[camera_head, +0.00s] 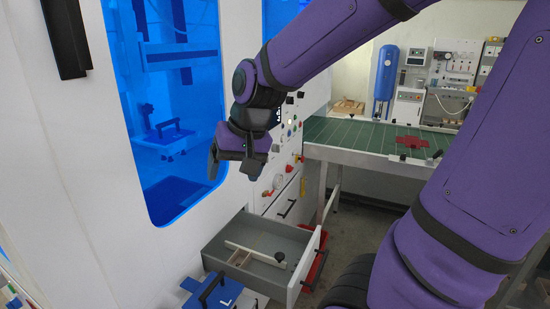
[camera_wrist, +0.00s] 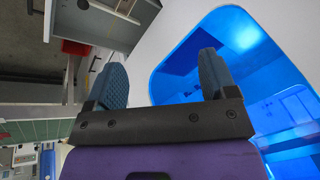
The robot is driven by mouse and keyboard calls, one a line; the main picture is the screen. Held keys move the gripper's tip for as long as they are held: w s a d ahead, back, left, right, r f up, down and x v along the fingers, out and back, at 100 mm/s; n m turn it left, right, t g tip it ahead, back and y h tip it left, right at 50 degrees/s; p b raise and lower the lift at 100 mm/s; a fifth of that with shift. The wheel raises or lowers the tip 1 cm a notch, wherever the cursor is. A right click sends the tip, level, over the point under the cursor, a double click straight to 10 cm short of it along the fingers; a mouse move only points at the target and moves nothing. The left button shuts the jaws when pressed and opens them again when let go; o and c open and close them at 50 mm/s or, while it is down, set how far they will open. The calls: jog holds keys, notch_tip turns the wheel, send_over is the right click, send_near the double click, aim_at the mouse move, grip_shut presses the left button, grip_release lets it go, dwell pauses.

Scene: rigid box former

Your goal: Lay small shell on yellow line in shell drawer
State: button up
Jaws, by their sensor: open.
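An open grey drawer (camera_head: 225,240) with a white front stands out of the white machine at lower centre. A beige T-shaped piece lies in it, and a dark round knob shows near its front. I cannot make out a yellow line or a small shell in it. My gripper (camera_head: 232,168) hangs open and apart from the drawer, above it and to the left, before the machine's blue window. In the wrist view my gripper (camera_wrist: 162,75) has its two fingers wide apart with nothing between them.
A blue part with a black handle (camera_head: 215,290) is left of the drawer, low down. A red bin (camera_head: 316,270) is beside the drawer. A green-topped table (camera_head: 345,135) at the back bears a flat red cross-shaped piece (camera_head: 412,142). The machine's white wall (camera_head: 100,200) is close on the left.

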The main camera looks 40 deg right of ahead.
jog(key=s+r+n+t+h, duration=0.1)
jog(key=s+r+n, duration=0.3)
jog(key=s, duration=0.7)
notch_tip(320, 180, up, 2)
jog(key=shift+s+d+r+t+h, duration=0.1)
jog(key=shift+s+d+t+h, duration=0.05)
jog(key=shift+s+t+h, duration=0.2)
jog(key=shift+c, duration=0.2)
